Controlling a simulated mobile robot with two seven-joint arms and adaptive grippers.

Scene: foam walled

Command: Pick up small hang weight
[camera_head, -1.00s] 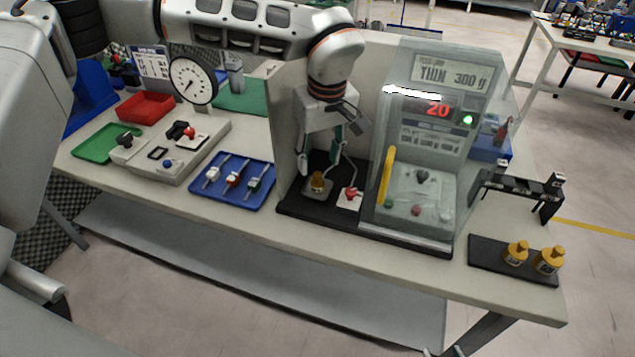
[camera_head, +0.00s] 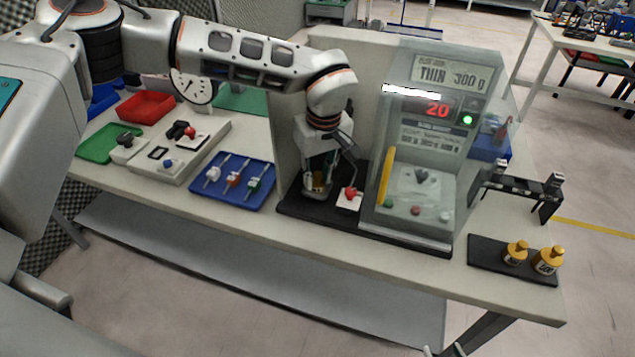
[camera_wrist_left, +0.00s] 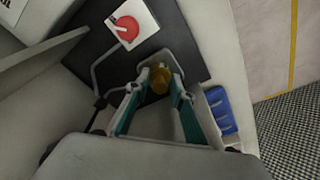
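A small brass weight (camera_head: 317,182) sits at the left part of the black base beside the clear-fronted machine. My left gripper (camera_head: 318,190) is lowered over it, with one finger on each side. In the left wrist view the brass weight (camera_wrist_left: 160,80) fills the gap between the fingertips (camera_wrist_left: 160,76), which look closed onto it. It appears still down at the base. Two more brass weights, a smaller one (camera_head: 515,253) and a larger one (camera_head: 549,261), stand on a black tray (camera_head: 485,252) at the right. My right gripper is not in view.
A red knob on a white plate (camera_head: 349,198) is just right of the gripper, with a bent metal rod near it. The machine (camera_head: 425,150) stands close on the right, a grey panel (camera_head: 288,140) on the left. A blue tray (camera_head: 232,181) lies further left.

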